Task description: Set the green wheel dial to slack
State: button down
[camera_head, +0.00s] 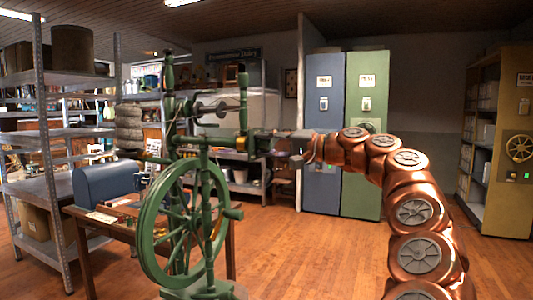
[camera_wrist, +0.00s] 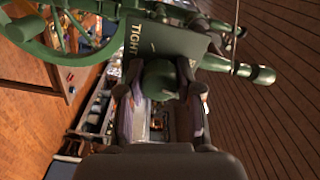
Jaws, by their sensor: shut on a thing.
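The green spinning wheel (camera_head: 150,232) stands upright in the middle left of the head view, with its large spoked wheel low and posts above. In the wrist view a green plate (camera_wrist: 170,42) carries the word TIGHT (camera_wrist: 134,40). A rounded green dial knob (camera_wrist: 160,79) sticks out from this plate. My gripper (camera_wrist: 160,92) is shut on the knob, with one finger at each side. In the head view my gripper (camera_head: 272,142) reaches the upper right of the spinning wheel from the right. No slack mark is readable, and the knob's turn cannot be told.
A table with a blue box (camera_head: 105,186) stands behind and left of the wheel. Metal shelves (camera_head: 45,130) fill the left. Blue (camera_head: 324,125) and green (camera_head: 366,125) cabinets stand at the back, a yellow cabinet (camera_head: 512,130) at right. Wooden floor is open at the front.

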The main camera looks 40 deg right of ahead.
jog(key=shift+f+n+b, duration=0.1)
jog(key=shift+n+b, duration=0.35)
jog(key=shift+n, duration=0.45)
jog(key=c, duration=0.7)
grip_release()
jog(key=shift+c, duration=0.2)
jog(key=shift+s+d, duration=0.1)
jog(key=v, duration=1.1)
jog(key=shift+s+d, duration=0.25)
jog(key=shift+s, duration=0.1)
